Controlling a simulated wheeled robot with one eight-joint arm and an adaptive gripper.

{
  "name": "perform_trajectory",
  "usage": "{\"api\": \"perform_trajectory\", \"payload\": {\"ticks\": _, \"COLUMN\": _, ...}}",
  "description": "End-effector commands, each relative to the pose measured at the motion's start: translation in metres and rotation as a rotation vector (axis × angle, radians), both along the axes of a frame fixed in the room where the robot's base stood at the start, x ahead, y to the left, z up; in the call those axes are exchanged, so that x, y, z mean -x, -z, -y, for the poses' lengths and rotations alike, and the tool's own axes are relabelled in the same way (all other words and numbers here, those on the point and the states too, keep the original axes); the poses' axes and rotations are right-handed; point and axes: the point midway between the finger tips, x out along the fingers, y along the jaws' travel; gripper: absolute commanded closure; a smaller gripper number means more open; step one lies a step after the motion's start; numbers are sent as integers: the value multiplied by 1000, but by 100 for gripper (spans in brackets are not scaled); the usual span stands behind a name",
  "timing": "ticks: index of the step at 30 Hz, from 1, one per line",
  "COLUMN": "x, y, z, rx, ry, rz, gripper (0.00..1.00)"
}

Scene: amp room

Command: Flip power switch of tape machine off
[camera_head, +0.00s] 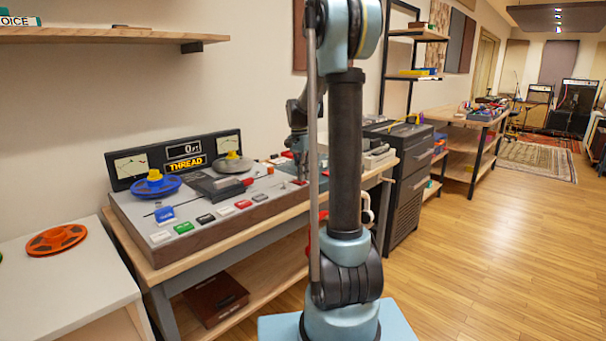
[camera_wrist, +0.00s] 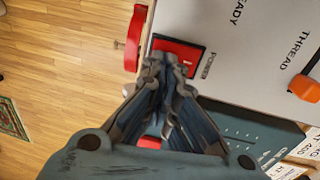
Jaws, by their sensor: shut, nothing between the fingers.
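The tape machine (camera_head: 225,212) sits on a wooden bench, with a blue reel, a grey reel and a row of coloured buttons on its top. In the wrist view, its pale panel (camera_wrist: 255,45) carries the printed words POWER, READY and THREAD. The red power switch (camera_wrist: 180,48) in a dark frame lies beside the word POWER. My gripper (camera_wrist: 165,62) is shut and empty, its fingertips over the near part of the switch and hiding it. I cannot tell whether they touch or which way the switch is tilted. My gripper also shows at the machine's right end (camera_head: 303,174).
A red handle-like part (camera_wrist: 133,38) stands out at the machine's edge, left of the switch. An orange knob (camera_wrist: 305,88) is on the panel. A white table with an orange reel (camera_head: 56,240) stands at left. A dark cabinet (camera_head: 408,200) is beyond my arm. Open wooden floor lies right.

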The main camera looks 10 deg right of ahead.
Motion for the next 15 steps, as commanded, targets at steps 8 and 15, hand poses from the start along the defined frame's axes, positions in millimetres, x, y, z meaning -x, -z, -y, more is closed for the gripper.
{"api": "perform_trajectory", "payload": {"ticks": 8, "x": 2, "y": 3, "z": 1, "rx": -17, "ry": 1, "rz": 21, "gripper": 100}}
{"api": "perform_trajectory", "payload": {"ticks": 15, "x": 2, "y": 5, "z": 1, "rx": -33, "ry": 0, "rz": 43, "gripper": 100}}
